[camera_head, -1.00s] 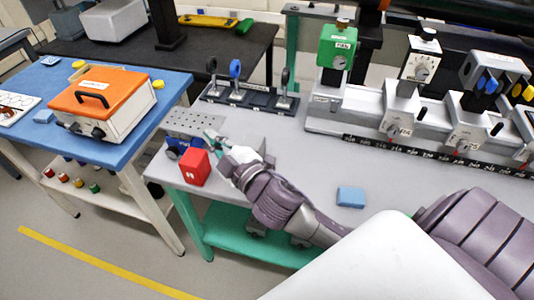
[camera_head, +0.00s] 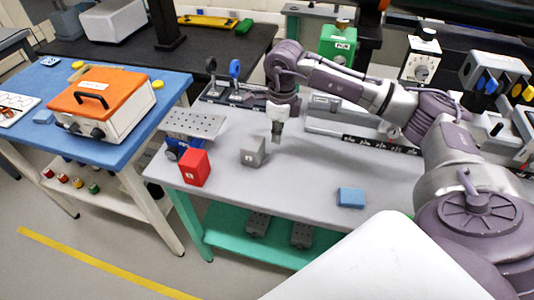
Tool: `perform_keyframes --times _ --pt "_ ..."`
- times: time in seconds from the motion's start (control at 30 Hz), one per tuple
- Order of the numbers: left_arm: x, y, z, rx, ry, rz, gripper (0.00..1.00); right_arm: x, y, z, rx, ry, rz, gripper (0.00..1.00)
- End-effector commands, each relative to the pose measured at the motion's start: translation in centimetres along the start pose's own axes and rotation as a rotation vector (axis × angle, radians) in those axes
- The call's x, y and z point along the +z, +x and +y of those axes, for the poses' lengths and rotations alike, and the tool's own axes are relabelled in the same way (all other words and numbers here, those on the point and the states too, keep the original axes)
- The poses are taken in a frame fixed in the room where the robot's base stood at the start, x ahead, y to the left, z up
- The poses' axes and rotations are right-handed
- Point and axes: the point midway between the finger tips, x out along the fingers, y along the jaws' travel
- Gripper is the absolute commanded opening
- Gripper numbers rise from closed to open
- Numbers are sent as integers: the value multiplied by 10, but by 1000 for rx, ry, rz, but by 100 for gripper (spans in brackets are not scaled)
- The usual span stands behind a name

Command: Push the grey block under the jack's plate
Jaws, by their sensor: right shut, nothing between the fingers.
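The grey block (camera_head: 252,151) stands upright on the grey table, to the right of the jack and apart from it. The jack's perforated plate (camera_head: 193,123) is raised above its blue body (camera_head: 174,150), at the table's left end. A red block (camera_head: 195,168) stands in front of the jack, left of the grey block, and hides part of the space under the plate. My right gripper (camera_head: 277,136) is shut and empty, pointing down just behind and right of the grey block, seemingly apart from it. My left gripper is not in view.
A flat blue block (camera_head: 350,197) lies near the table's front edge. A rack of upright holders (camera_head: 235,90) and a rail with instruments (camera_head: 340,110) stand along the back.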

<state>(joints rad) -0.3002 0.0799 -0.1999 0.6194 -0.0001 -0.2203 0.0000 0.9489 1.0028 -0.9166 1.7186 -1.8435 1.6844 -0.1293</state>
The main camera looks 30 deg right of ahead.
Motion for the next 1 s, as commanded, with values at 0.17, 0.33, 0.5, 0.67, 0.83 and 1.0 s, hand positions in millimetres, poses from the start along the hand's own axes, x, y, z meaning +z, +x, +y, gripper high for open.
perform_keyframes --times 0.17,0.33,0.5,0.67,0.83,1.0 --pt "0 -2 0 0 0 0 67 -12 3 -10 -27 14 48 0" --pt "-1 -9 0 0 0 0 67 -13 30 -9 -23 14 47 0" --pt "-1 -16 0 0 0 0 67 -14 68 -10 -22 13 46 0" --pt "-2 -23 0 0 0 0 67 -12 97 -11 -23 13 41 0" --pt "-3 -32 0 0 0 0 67 16 95 -11 -23 11 38 0" --pt "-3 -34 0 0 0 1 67 25 97 -12 -25 12 41 0"
